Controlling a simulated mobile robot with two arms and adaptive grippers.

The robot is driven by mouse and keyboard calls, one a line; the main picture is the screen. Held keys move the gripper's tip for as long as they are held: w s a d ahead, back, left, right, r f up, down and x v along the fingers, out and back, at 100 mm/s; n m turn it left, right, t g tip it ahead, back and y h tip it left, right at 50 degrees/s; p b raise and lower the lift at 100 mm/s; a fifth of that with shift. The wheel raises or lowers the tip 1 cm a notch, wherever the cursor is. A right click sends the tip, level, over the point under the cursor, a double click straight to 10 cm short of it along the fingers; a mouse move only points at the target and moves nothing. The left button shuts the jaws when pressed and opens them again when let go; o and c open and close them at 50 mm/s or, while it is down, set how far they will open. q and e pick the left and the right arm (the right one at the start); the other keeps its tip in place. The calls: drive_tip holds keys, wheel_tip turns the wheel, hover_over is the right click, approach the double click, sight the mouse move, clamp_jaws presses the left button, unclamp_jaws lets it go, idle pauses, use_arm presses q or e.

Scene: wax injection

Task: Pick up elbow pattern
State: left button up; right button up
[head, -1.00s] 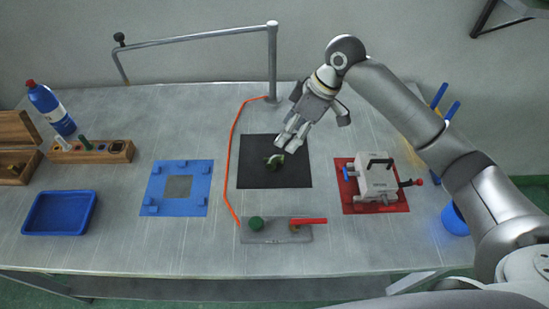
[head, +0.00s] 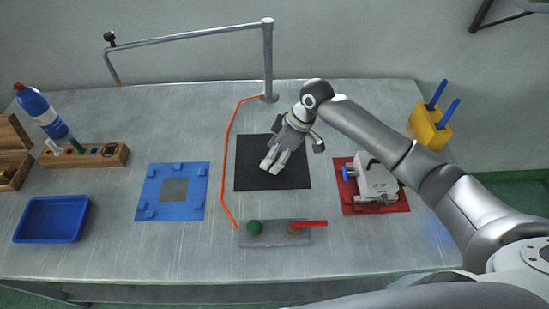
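The black mat (head: 245,178) lies near the middle of the table. My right gripper (head: 272,166) is low over this mat, fingers pointing down and toward the front. The small dark green elbow pattern, seen on the mat a second ago, is now hidden behind the fingers. I cannot tell whether the fingers touch it or are closed around it. My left gripper is not in view.
An orange cord (head: 225,160) runs left of the mat. A grey plate (head: 275,240) with a green knob and red handle lies in front. A grey machine (head: 377,183) stands on a red mat at right. A blue fixture (head: 150,205) and blue tray (head: 50,236) are at left.

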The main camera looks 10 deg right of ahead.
drive_tip(key=shift+x, duration=0.8)
drive_tip(key=shift+r, duration=0.1)
drive_tip(key=c, duration=0.8)
drive_tip(key=shift+r, duration=0.1)
